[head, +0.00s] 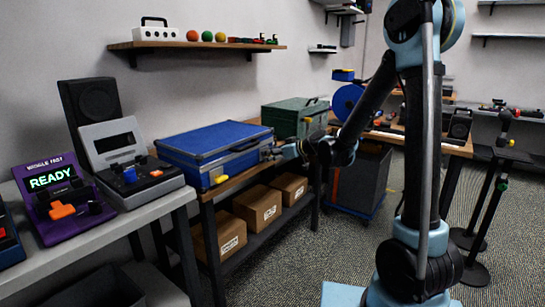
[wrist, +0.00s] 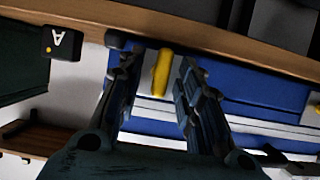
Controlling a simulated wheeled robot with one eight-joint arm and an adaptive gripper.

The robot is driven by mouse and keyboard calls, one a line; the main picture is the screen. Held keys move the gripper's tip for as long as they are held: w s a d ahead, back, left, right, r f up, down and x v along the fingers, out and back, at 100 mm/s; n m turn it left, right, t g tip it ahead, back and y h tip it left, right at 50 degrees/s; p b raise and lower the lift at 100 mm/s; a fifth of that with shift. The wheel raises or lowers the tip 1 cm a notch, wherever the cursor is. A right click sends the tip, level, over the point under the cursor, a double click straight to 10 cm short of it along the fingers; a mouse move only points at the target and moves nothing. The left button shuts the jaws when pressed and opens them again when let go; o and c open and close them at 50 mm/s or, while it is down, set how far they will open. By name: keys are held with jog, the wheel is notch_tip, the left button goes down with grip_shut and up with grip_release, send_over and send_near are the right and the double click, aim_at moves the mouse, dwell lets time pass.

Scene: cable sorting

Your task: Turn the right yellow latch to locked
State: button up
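The blue case (head: 208,142) lies on the wooden bench with its front facing my arm. Its right yellow latch (wrist: 160,73) shows upright on a pale plate in the wrist view; my gripper hides it in the head view. My gripper (wrist: 155,56) is open, with one finger on each side of this latch. Gaps show between the latch and both fingers, and I cannot tell whether either touches it. The left yellow latch (head: 220,180) is on the same front; part of it shows at the wrist view's right edge (wrist: 316,113).
A green case (head: 296,118) stands right of the blue case. A black block marked A (wrist: 63,43) is near my gripper in the wrist view. Cardboard boxes (head: 259,206) sit on the lower shelf. A grey device (head: 130,165) stands to the left.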

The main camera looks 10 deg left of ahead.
grip_shut()
jog(key=shift+w+d+f+m+g+y, duration=0.15)
jog(key=shift+m+g+y, duration=0.75)
jog(key=shift+m, duration=1.35)
jog(key=shift+w+d+f+m+g+y, duration=0.2)
jog(key=shift+m+g+y, duration=0.65)
jog(key=shift+m, duration=1.35)
jog(key=shift+w+a+f+m+g+y, duration=0.2)
jog(key=shift+m+g+y, duration=0.7)
jog(key=shift+m, duration=1.35)
jog(key=shift+d, duration=0.15)
grip_release()
